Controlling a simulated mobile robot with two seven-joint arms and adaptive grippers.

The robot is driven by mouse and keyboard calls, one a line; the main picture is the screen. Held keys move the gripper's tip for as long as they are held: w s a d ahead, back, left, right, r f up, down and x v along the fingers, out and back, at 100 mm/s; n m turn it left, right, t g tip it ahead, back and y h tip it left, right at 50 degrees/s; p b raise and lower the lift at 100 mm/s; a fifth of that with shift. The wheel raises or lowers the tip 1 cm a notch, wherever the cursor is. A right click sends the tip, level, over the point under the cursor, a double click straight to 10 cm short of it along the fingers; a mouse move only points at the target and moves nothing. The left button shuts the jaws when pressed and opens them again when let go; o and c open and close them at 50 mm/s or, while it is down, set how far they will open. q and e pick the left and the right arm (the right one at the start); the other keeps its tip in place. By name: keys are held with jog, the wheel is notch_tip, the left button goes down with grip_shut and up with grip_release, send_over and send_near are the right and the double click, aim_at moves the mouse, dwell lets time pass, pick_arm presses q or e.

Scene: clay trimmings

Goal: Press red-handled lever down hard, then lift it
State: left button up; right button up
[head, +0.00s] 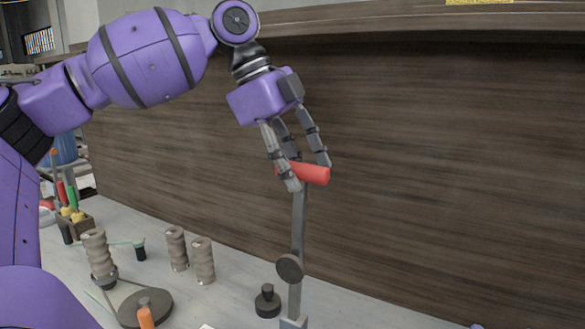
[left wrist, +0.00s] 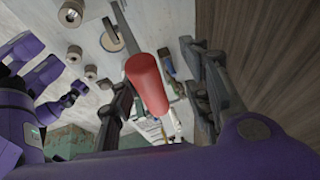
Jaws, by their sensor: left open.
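The lever is a grey upright bar with a red handle (head: 312,174) across its top. It stands raised, with a round pivot (head: 289,267) lower down on a base near the bottom of the head view. My left gripper (head: 309,181) points down over the red handle, with its fingers on either side of it. In the left wrist view the red handle (left wrist: 147,84) lies between the open fingers. I cannot tell whether any finger touches it.
Several ribbed clay-coloured cylinders (head: 203,260) stand on the pale worktop, left of the lever. A round disc (head: 146,307) with an orange-handled tool (head: 146,318) and a small dark knob (head: 267,301) are nearby. A brown wood panel (head: 440,170) rises close behind the lever.

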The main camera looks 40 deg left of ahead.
pick_arm(q)
jog(key=shift+o, duration=0.9)
jog(key=shift+w+a, duration=0.15)
jog(key=shift+w, duration=0.45)
jog(key=shift+w+f, duration=0.15)
jog(key=shift+s, duration=0.25)
pick_arm(e)
jog(key=shift+w+a+r, duration=0.1)
jog(key=shift+w+r, duration=0.05)
jog(key=shift+w, duration=0.35)
jog(key=shift+w+a+r, duration=0.1)
jog(key=shift+w, duration=0.35)
pick_arm(q)
jog(key=shift+f, duration=0.1)
pick_arm(e)
jog(key=shift+s, duration=0.1)
pick_arm(q)
jog(key=v, duration=1.2)
jog(key=shift+r, duration=0.2)
pick_arm(e)
jog(key=shift+s+f, duration=0.1)
jog(key=shift+s, duration=0.05)
pick_arm(q)
jog(key=shift+s, duration=0.15)
